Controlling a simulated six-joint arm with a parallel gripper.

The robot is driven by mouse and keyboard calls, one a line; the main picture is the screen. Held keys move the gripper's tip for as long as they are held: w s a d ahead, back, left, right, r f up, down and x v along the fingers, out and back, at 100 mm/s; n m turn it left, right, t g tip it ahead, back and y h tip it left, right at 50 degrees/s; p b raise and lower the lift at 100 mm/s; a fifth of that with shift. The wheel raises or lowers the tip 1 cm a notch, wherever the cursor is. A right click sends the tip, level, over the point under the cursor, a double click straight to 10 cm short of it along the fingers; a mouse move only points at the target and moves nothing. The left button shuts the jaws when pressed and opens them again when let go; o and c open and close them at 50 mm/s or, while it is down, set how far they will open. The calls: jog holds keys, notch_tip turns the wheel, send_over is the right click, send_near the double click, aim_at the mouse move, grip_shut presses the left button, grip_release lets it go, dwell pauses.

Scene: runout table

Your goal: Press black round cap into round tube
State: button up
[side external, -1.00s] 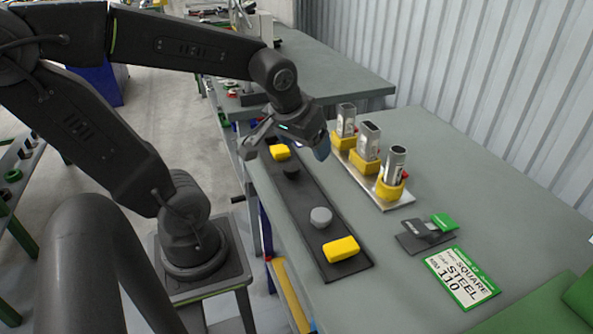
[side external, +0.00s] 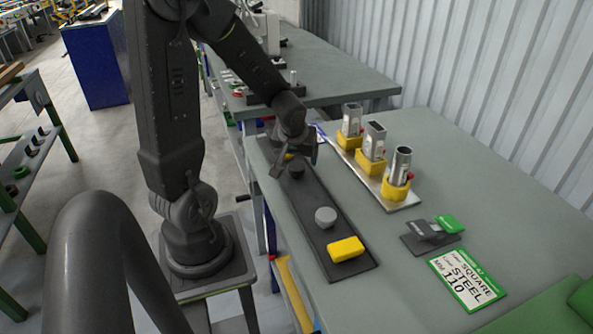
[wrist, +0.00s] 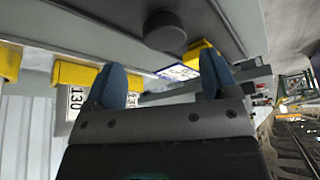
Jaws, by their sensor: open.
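The black round cap (side external: 296,171) sits on a dark strip (side external: 312,199) on the table. In the wrist view the black cap (wrist: 165,32) is just beyond the gap between my blue fingertips. My gripper (side external: 295,163) is open and empty, pointing down over the cap with a finger on each side in the side view. The round tube (side external: 402,161) stands upright in the nearest of the yellow holders (side external: 395,190), to the right of the strip.
A grey round cap (side external: 325,216) and a yellow cap (side external: 346,250) lie nearer on the strip; another yellow cap (wrist: 200,46) is beyond the black one. Two other tubes (side external: 375,141) stand in the rack (side external: 405,205). A label card (side external: 466,281) lies at right.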

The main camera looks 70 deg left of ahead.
aim_at(296, 166)
jog(key=x, duration=0.3)
jog(key=shift+s+f, duration=0.4)
jog(key=shift+x, duration=0.9)
jog(key=shift+a, duration=0.1)
jog(key=shift+r, duration=0.1)
jog(key=c, duration=1)
